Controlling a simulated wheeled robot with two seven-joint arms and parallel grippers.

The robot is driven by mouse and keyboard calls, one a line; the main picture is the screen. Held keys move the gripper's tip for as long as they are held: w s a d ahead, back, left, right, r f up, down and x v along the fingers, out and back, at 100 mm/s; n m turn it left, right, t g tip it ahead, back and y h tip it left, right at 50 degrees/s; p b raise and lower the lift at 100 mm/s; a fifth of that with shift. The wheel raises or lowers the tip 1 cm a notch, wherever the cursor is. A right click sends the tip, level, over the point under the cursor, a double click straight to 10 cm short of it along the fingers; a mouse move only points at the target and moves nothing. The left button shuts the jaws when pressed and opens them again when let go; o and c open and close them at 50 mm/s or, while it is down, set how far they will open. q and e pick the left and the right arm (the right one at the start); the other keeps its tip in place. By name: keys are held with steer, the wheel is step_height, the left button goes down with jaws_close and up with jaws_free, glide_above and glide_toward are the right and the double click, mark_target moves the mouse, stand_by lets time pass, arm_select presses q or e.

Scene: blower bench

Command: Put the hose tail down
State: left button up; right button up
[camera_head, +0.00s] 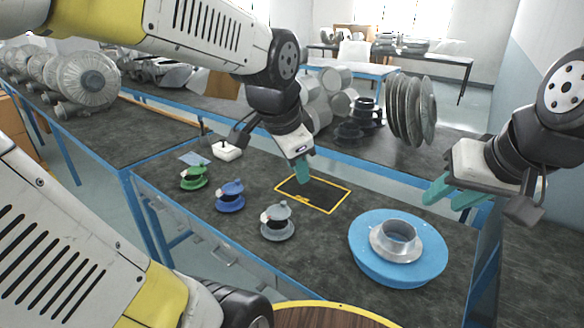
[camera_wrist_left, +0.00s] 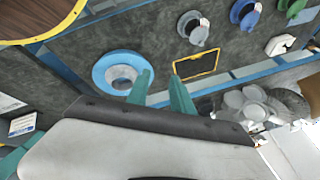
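Three flanged pipe pieces stand in a row on the dark bench: a green one (camera_head: 194,178), a blue one (camera_head: 230,197) and a grey one (camera_head: 278,223). I cannot tell which is the hose tail. A metallic flanged collar (camera_head: 396,236) sits on a round blue disc (camera_head: 372,262) at the right. A yellow-outlined rectangle (camera_head: 330,207) on the bench is empty. My left gripper (camera_head: 303,172) is above the rectangle's far left side; in the left wrist view its teal fingers (camera_wrist_left: 161,88) are apart with nothing between them. My right gripper (camera_head: 452,195) is open and empty above the bench's right end.
A round wooden top with yellow rim (camera_head: 330,314) is at the front. Behind, another bench holds grey discs (camera_head: 410,108) and dark flanged parts (camera_head: 358,120).

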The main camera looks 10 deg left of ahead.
arm_select(q)
steer(key=s+a+r+n+h, duration=0.1)
steer(key=s+a+n, duration=0.1)
steer(key=s+n, duration=0.4)
steer(key=n, duration=0.3)
steer(key=shift+s+r+n+t, duration=0.2)
steer(key=shift+r+n+t, duration=0.1)
steer(key=shift+t, duration=0.1)
steer(key=shift+a, duration=0.1)
